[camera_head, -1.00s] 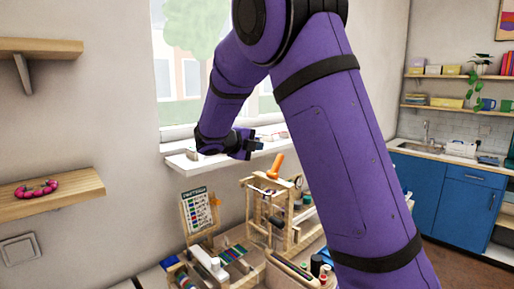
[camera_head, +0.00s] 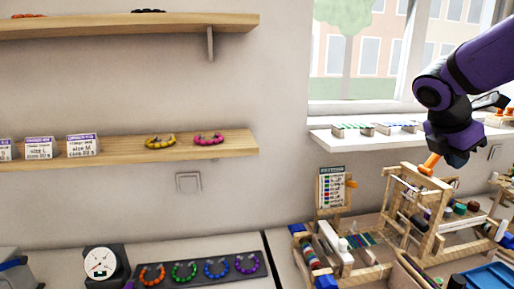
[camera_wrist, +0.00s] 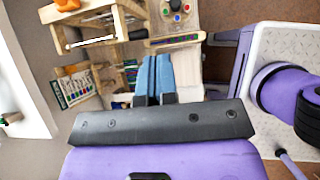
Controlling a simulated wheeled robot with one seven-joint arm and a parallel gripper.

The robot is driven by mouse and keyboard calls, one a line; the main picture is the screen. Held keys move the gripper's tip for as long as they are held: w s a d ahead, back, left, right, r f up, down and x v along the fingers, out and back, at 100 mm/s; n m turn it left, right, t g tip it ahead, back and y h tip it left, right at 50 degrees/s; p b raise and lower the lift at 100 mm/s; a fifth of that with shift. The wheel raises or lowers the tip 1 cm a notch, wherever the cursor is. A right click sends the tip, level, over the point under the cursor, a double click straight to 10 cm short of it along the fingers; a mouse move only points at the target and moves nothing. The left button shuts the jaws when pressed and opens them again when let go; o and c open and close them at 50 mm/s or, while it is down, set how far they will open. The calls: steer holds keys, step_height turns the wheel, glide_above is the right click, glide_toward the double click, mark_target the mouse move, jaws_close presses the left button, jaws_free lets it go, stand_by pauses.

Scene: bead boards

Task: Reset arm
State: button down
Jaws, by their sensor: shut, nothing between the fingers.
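My purple arm reaches in from the right in the head view. My gripper (camera_head: 452,160) points down just above the wooden frame with the orange handle (camera_head: 431,162) at the right of the bench. In the wrist view my gripper (camera_wrist: 155,62) has its two blue fingers side by side, shut and empty. The wooden frame (camera_wrist: 72,34) shows beyond the fingers at upper left there. I cannot tell whether the gripper touches the orange handle.
A wall shelf (camera_head: 110,150) holds a yellow and a pink bead ring and several cards. Below, a dark board (camera_head: 196,270) holds several bead rings beside a dial scale (camera_head: 100,263). A bead rack (camera_head: 335,240) and chart stand left of the frame. The window sill (camera_head: 330,140) is behind.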

steer(key=s+a+m+t+y, duration=0.2)
steer(key=s+a+m, duration=0.3)
steer(key=s+m, duration=0.3)
steer(key=s+a+m+t+y, duration=0.1)
steer(key=s+a+m+y, duration=0.3)
steer(key=s+m, duration=0.5)
steer(key=a+m, duration=0.2)
steer(key=shift+s+a+m+t, duration=0.2)
steer(key=shift+s+m+t, duration=0.05)
steer(key=shift+m+t, duration=0.15)
steer(key=shift+r, duration=0.1)
